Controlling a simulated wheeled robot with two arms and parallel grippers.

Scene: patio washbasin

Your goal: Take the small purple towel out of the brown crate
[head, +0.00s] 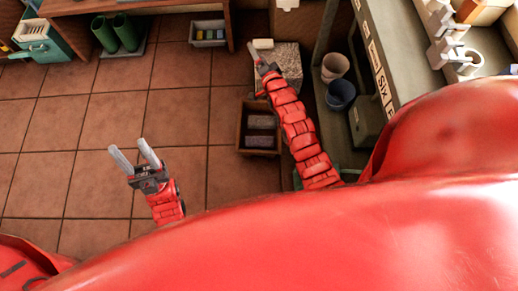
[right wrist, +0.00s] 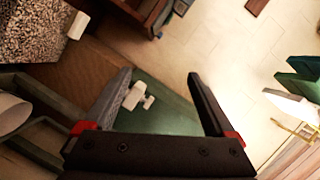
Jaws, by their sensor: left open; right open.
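The brown crate (head: 240,126) stands on the floor in the middle of the head view, left of my right forearm. Two dark grey-purple bundles lie in it, a rear one (head: 262,122) and a front one (head: 259,141). I cannot tell which is the small purple towel. My right gripper (head: 257,56) is beyond the crate, over the speckled block, open and empty. Its spread fingers also show in the right wrist view (right wrist: 163,95). My left gripper (head: 135,156) is open and empty over the tiles, left of the crate.
A speckled block (head: 290,62) with a white bar (head: 263,44) on it stands behind the crate. Green boots (head: 115,34) and a grey bin (head: 208,34) stand at the back. Buckets (head: 341,94) sit under the counter at right. The tiles left of the crate are clear.

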